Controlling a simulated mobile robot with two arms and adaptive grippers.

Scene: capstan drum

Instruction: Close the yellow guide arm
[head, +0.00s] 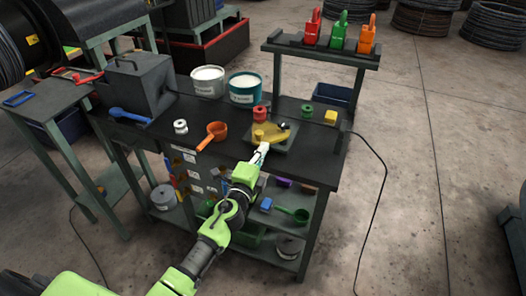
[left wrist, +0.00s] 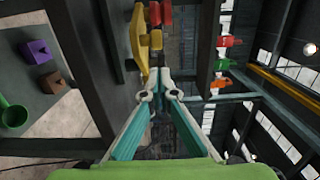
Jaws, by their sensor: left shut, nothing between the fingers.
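The yellow guide arm (head: 272,135) sits on a dark green base plate (head: 287,145) on the black bench top. It also shows in the left wrist view (left wrist: 139,40), just beyond my fingertips. A small black part stands at its right end. My left gripper (head: 262,150) is shut and empty, at the near side of the guide arm. In the left wrist view its two fingers (left wrist: 158,82) come together at the tips. I cannot tell whether they touch the guide arm. My right gripper is not in view.
A red spool (head: 260,113), a green spool (head: 307,111) and a yellow block (head: 330,117) stand behind the guide arm. A raised shelf (head: 318,50) holds red, green and orange items at the back.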

